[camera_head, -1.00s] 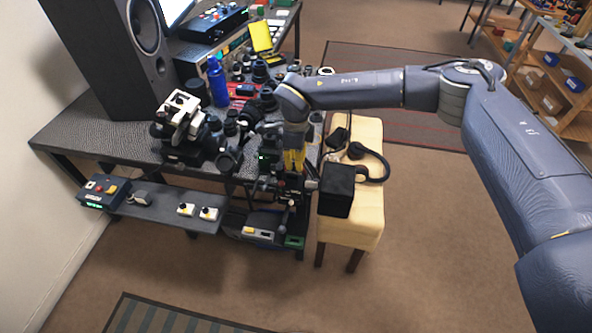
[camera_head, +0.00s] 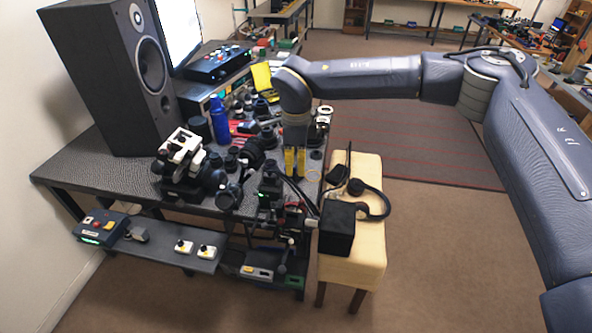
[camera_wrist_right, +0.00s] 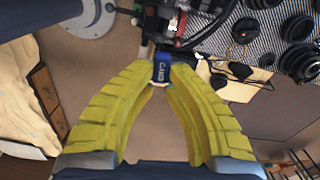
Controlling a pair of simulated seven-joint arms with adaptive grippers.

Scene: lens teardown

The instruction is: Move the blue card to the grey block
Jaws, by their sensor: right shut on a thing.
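My right gripper (camera_head: 294,170) points down at the right end of the dark workbench (camera_head: 95,160). In the right wrist view its yellow fingers (camera_wrist_right: 161,80) meet at the tips on a small blue card (camera_wrist_right: 162,68) with white lettering. The card sticks out past the fingertips. In the head view I cannot make out the card at the fingertips. I cannot tell for sure which thing is the grey block among the crowded parts. My left gripper is not in view.
Black lens parts (camera_head: 228,192) and a blue bottle (camera_head: 218,118) crowd the bench. A tall speaker (camera_head: 108,75) stands at the left. A cream stool (camera_head: 360,250) on the right holds a black box (camera_head: 337,228) and headphones (camera_head: 375,203). A lower shelf (camera_head: 165,252) holds small boxes.

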